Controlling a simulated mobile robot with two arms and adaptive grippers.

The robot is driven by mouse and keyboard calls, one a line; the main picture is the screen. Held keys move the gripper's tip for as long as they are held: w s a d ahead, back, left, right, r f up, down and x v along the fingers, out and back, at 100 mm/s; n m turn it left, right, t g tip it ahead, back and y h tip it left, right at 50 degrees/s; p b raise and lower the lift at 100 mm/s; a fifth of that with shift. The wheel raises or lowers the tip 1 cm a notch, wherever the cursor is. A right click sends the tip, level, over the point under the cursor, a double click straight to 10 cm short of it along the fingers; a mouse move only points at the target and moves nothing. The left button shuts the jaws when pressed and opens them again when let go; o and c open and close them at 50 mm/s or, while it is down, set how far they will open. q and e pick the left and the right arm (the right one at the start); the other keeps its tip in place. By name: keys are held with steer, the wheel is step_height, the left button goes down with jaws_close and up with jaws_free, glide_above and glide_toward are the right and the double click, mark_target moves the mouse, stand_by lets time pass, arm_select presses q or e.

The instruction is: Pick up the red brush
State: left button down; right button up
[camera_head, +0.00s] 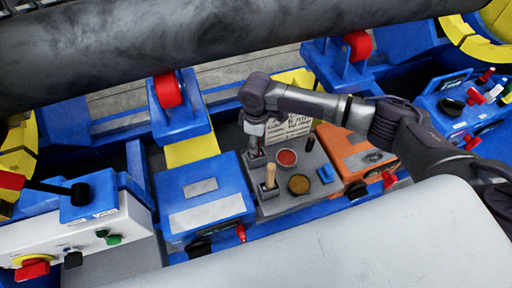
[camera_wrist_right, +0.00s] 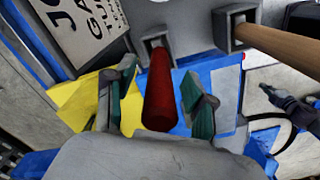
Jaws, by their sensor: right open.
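The red brush shows in the right wrist view as a thick dark red handle (camera_wrist_right: 160,95) standing up from a small grey square holder (camera_wrist_right: 153,40). My right gripper (camera_wrist_right: 163,92) is open, with one green-padded finger on each side of the handle. A gap shows on both sides, so the fingers do not grip it. In the head view my right gripper (camera_head: 255,143) points down over the holder (camera_head: 257,158) at the back of the grey tray and hides the brush. My left gripper is not in view.
A wooden-handled brush (camera_head: 271,177) stands in a second holder just in front. A red pot (camera_head: 287,157), a brown pot (camera_head: 299,184) and a lettered plate (camera_head: 288,128) are close by. Blue (camera_head: 205,195) and orange (camera_head: 350,150) boxes flank the tray. A large grey cylinder (camera_head: 200,45) spans above.

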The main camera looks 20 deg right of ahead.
jaws_close()
steer(key=shift+r, duration=0.15)
